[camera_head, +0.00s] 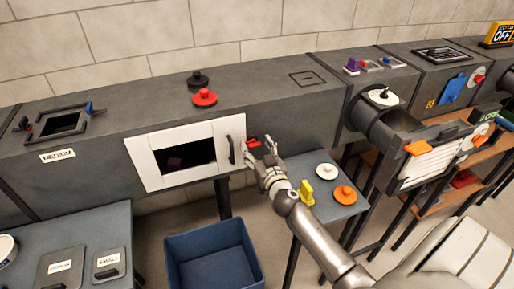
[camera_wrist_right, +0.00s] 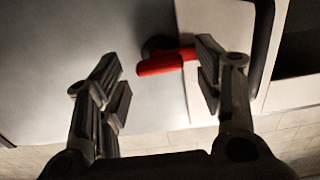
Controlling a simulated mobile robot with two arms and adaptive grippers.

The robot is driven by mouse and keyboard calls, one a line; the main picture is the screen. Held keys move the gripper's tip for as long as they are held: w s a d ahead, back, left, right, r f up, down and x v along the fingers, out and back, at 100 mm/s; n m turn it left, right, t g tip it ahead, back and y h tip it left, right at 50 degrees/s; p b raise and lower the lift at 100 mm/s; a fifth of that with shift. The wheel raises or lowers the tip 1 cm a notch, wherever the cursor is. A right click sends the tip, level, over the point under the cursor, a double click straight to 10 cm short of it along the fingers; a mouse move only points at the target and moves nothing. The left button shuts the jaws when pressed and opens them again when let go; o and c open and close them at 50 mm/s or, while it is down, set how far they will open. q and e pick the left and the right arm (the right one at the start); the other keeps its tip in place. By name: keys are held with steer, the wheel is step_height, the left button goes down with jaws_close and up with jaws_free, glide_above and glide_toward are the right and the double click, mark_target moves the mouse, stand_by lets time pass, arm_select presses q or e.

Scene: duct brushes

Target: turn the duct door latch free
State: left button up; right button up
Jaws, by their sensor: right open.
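The white duct door (camera_head: 150,165) has a dark window and a black handle (camera_head: 231,150) at its right side. The red latch (camera_head: 254,143) is just right of the door, partly hidden behind my right gripper (camera_head: 261,150). In the right wrist view the red latch (camera_wrist_right: 160,65) lies roughly level, its right end reaching the door's white edge. My right gripper (camera_wrist_right: 164,78) is open, with the latch between its fingers. The right finger overlaps the latch's right end; I cannot tell whether they touch. The left finger is apart from it. My left gripper is out of view.
A small table (camera_head: 328,210) below right holds yellow, white and orange pieces. A blue bin (camera_head: 215,258) stands on the floor below the door. Red and black knobbed pieces (camera_head: 204,98) sit on top of the duct. Another duct section (camera_head: 430,160) is at right.

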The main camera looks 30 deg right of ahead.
steer(key=shift+c, duration=0.2)
steer(key=c, duration=1)
steer(key=shift+n, duration=0.3)
steer(key=n, duration=0.4)
steer(key=shift+a, duration=0.15)
steer(key=n, duration=0.5)
steer(key=shift+f, duration=0.1)
steer(key=n, duration=0.4)
steer(key=shift+f, duration=0.1)
steer(key=shift+a+n, duration=0.1)
steer(key=shift+n, duration=2.2)
steer(key=shift+f, duration=0.1)
